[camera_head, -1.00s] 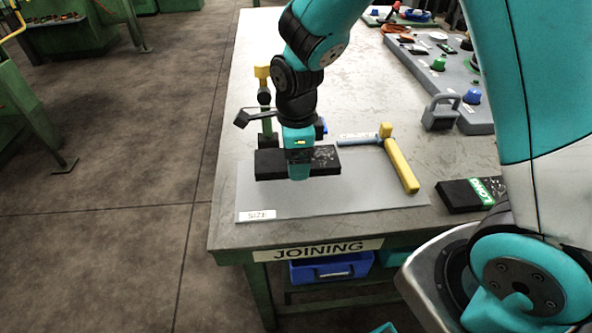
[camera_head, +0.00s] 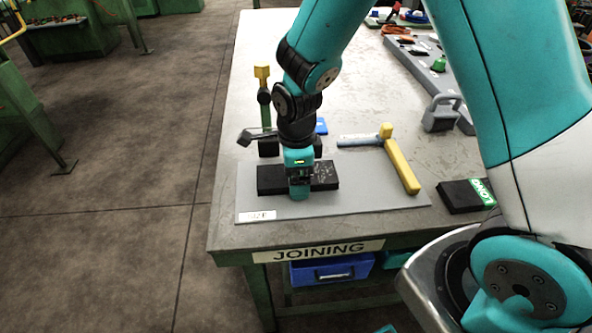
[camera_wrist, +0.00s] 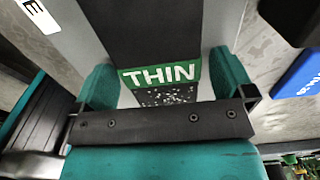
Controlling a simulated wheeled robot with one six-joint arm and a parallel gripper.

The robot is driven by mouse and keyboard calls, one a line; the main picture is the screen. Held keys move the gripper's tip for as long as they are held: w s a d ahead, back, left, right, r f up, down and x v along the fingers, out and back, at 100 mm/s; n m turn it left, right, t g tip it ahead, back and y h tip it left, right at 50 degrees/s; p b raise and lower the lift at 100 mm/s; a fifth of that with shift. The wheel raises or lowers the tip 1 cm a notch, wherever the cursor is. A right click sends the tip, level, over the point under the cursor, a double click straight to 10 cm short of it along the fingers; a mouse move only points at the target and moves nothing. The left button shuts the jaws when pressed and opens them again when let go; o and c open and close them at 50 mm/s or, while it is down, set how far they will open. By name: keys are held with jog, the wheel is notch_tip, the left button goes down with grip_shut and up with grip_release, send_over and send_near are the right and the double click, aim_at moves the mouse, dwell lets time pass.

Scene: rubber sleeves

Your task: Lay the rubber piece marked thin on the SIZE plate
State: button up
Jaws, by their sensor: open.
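The rubber piece (camera_head: 271,180) is a flat black block with a green THIN label, which reads clearly in the wrist view (camera_wrist: 165,30). It lies flat on the grey SIZE plate (camera_head: 375,199), across its left-middle part. My gripper (camera_head: 299,193) is down at the plate, with its jaws on either side of the piece. In the wrist view, my gripper's (camera_wrist: 164,82) teal fingers stand open beside the labelled part of the piece. Its jaws hide the label in the head view.
A black block marked LONG (camera_head: 459,196) lies farther right. A green post with a yellow top (camera_head: 263,100) stands behind the plate. A grey padlock-shaped weight (camera_head: 440,114) stands back right.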

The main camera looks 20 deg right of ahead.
notch_tip(320, 180, up, 11)
jog(key=s+a+r+n+y, duration=0.2)
jog(key=s+r+n, duration=0.3)
jog(key=s+n, duration=0.4)
jog(key=s+a+r+n+y, duration=0.2)
jog(key=s+r+n, duration=0.3)
jog(key=n, duration=1.4)
jog(key=shift+s+a+n+p, duration=0.35)
jog(key=shift+s+n+p, duration=0.05)
jog(key=shift+s, duration=1.9)
jog(key=shift+r, duration=0.1)
jog(key=shift+c, duration=0.5)
